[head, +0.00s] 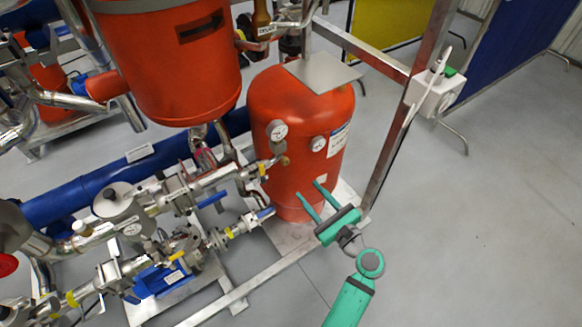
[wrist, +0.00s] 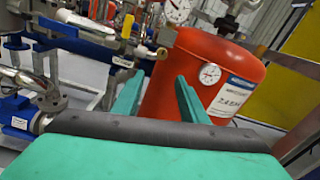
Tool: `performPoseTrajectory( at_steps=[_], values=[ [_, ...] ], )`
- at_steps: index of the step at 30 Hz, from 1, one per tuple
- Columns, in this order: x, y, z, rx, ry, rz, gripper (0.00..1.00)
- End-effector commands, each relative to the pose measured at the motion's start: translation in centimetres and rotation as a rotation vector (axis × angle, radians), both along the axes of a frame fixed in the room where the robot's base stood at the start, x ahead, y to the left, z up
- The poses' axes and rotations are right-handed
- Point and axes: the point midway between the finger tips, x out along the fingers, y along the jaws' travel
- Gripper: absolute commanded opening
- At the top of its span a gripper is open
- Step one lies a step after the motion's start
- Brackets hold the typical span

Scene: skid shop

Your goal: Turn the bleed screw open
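My gripper (head: 308,190) is in front of the lower part of the red vessel in the head view. Its two green fingers are apart with nothing between them, and they point up and left. In the wrist view my gripper (wrist: 158,79) is also open, with the vessel behind it. A small brass fitting (head: 284,160) sits at the vessel's left side, below a round gauge. It shows beyond and just above the fingertips in the wrist view (wrist: 162,53). It may be the bleed screw; its details are too small to tell. The gripper is apart from it.
The red vessel (head: 296,110) carries gauges and a white label. Pipes with a blue-handled valve (head: 211,199) run to its left. A steel frame post (head: 400,135) stands right of the vessel, with a grey box (head: 438,95) on it. The floor at right is clear.

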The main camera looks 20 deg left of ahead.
Motion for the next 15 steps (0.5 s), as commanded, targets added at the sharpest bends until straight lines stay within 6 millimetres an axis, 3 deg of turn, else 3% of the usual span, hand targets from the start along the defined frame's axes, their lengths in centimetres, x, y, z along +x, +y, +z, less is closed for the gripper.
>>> performPoseTrajectory(
  at_steps=[3, 8, 15],
  values=[
    [0.5, 0.1, 1.3, 0.044, 0.016, 0.035, 0.39],
    [1.1, 0.9, 1.7, 0.056, 0.021, 0.047, 0.39],
    [3.4, 4.1, 1.7, 0.054, 0.020, 0.046, 0.39]
  ],
)
